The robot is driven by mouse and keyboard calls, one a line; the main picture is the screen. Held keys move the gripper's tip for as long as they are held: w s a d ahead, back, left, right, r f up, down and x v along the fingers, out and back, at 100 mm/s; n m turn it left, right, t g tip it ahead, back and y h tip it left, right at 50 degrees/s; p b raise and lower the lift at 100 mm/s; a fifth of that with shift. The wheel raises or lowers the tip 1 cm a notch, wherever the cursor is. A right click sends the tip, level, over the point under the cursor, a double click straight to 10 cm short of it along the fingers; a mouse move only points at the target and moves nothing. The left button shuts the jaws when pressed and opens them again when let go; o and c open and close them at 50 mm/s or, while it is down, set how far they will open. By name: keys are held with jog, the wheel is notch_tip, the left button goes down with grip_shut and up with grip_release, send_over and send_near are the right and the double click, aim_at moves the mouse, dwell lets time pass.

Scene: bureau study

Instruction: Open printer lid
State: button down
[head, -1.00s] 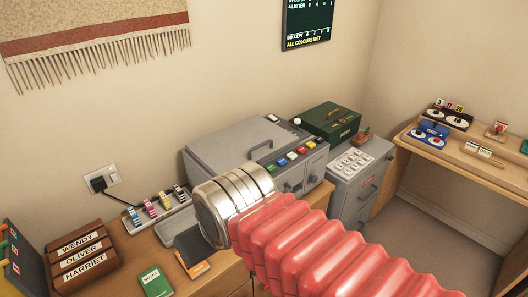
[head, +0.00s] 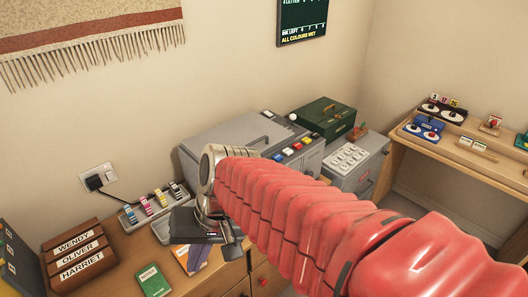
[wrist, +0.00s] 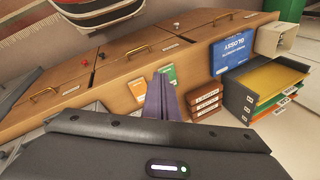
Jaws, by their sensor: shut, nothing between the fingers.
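The grey printer (head: 310,158) stands against the wall at the back of the desk in the head view. Its flat lid (head: 225,132) looks closed. The lid's handle (head: 258,142) is partly hidden behind my arm, as is the printer's front left. Coloured buttons line its right side. My gripper (head: 191,266) points down over the desk, in front of and left of the printer, near the orange card. In the wrist view my gripper (wrist: 163,80) shows its purple fingers together and empty, over the desk front. The lid cannot be made out there.
A tray of coloured cartridges (head: 152,208), a green notebook (head: 153,281) and name blocks (head: 80,257) are on the desk's left. A green box (head: 323,116) and a grey cabinet (head: 352,162) stand right of the printer. The wrist view shows stacked paper trays (wrist: 265,85).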

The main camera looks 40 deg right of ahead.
aim_at(264, 152)
jog(key=w+d+f+m+t+y, duration=0.1)
jog(key=w+d+m+t+y, duration=0.7)
jog(key=w+d+m, duration=0.6)
jog(key=w+d+m+t+h, duration=0.1)
jog(key=d+m+t, duration=0.1)
jog(key=d+m, duration=0.1)
jog(key=w+d+f+m+t+h, duration=0.1)
jog(key=d+m+t, duration=0.1)
jog(key=d, duration=0.3)
jog(key=w+d+f+m+t+h, duration=0.1)
jog(key=d+m+t, duration=0.1)
jog(key=m, duration=0.3)
jog(key=shift+w+d+f+h, duration=0.1)
jog(key=shift+d+h, duration=0.2)
jog(key=shift+d, duration=0.6)
jog(key=s+d+f+m+t+h, duration=0.1)
jog(key=d+m+h, duration=0.1)
jog(key=d, duration=0.2)
jog(key=s+d+f+m+t+h, duration=0.1)
jog(key=d+m+h, duration=0.1)
jog(key=d+h, duration=0.1)
jog(key=s+d+f+m+t+h, duration=0.1)
jog(key=d+f+m+h, duration=0.1)
jog(key=d, duration=0.4)
jog(key=shift+s+m+t, duration=0.25)
jog(key=shift+m+t, duration=0.15)
jog(key=shift+m, duration=0.2)
jog(key=shift+r, duration=0.1)
